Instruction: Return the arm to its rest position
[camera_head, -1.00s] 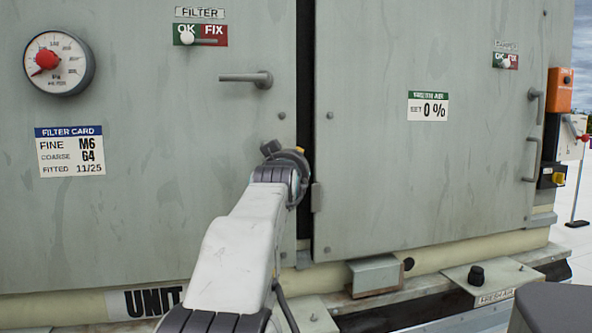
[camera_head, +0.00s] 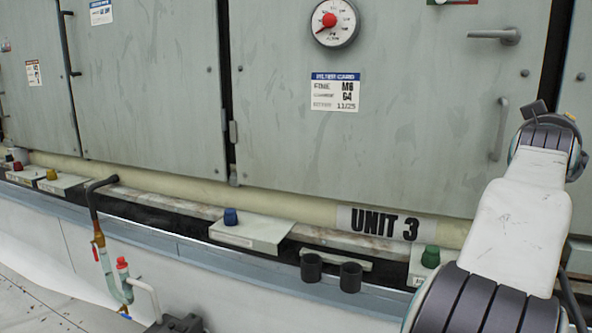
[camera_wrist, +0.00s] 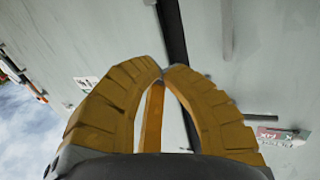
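My arm (camera_head: 523,215) reaches forward and up at the right of the head view, in front of the grey cooler unit. Its wrist end (camera_head: 548,140) is raised near the door with the handle. The fingers are hidden in the head view. In the wrist view my gripper (camera_wrist: 162,73) has its yellow fingers curved together with the tips meeting. Nothing shows held between them. Beyond the tips are grey door panels with a dark vertical gap (camera_wrist: 171,30); whether the tips touch anything cannot be told, but they look apart from it.
The unit's doors carry a dial gauge (camera_head: 335,23), a filter card (camera_head: 336,91) and handles (camera_head: 495,36). Along the ledge below are a blue knob (camera_head: 231,217), a green knob (camera_head: 430,256) and two black cups (camera_head: 331,270). A pipe with valves (camera_head: 112,265) stands at lower left.

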